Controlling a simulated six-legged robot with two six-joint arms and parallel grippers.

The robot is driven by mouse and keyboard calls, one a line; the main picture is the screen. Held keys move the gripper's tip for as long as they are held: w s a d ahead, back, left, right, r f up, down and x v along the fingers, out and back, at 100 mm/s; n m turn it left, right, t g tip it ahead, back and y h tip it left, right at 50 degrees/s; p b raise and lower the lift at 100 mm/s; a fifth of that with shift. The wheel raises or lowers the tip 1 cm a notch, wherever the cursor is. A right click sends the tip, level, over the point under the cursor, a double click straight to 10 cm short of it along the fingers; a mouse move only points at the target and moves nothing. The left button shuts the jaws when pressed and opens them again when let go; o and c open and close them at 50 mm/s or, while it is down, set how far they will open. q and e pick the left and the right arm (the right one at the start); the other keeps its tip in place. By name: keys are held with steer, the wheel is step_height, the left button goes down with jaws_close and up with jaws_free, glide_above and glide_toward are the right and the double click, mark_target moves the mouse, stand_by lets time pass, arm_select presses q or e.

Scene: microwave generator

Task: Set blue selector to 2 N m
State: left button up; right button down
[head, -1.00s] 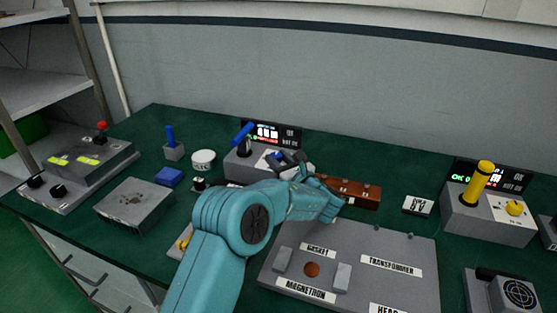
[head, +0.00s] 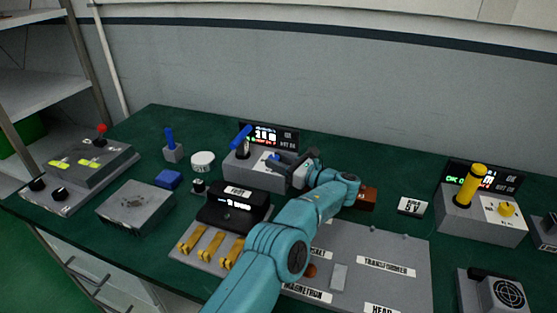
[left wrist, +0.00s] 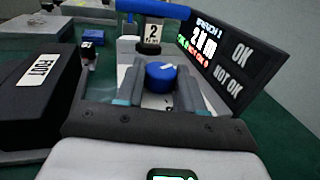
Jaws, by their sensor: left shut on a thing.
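The blue selector (left wrist: 160,72) is a round blue knob with a white pointer mark, on the grey torque box (head: 240,167). My left gripper (left wrist: 160,84) is shut on it, one finger on each side. In the head view the left gripper (head: 287,163) reaches the box from the right and the selector (head: 273,157) shows only partly. The dark display (left wrist: 212,48) behind the box seems to read 2 N m, with small green and red text below. My right gripper is not in view.
A blue-handled tool (head: 241,138) stands on the box, beside a tag marked 2 (left wrist: 153,33). A black box (head: 233,209) and yellow clips (head: 212,245) lie in front. A grey labelled board (head: 385,250) is at the right, below my arm.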

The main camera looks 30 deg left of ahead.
arm_select(q)
steer(key=shift+r, duration=0.1)
stand_by(0.5)
steer(key=o, duration=1)
steer(key=shift+o, duration=0.2)
steer(key=shift+d, duration=0.15)
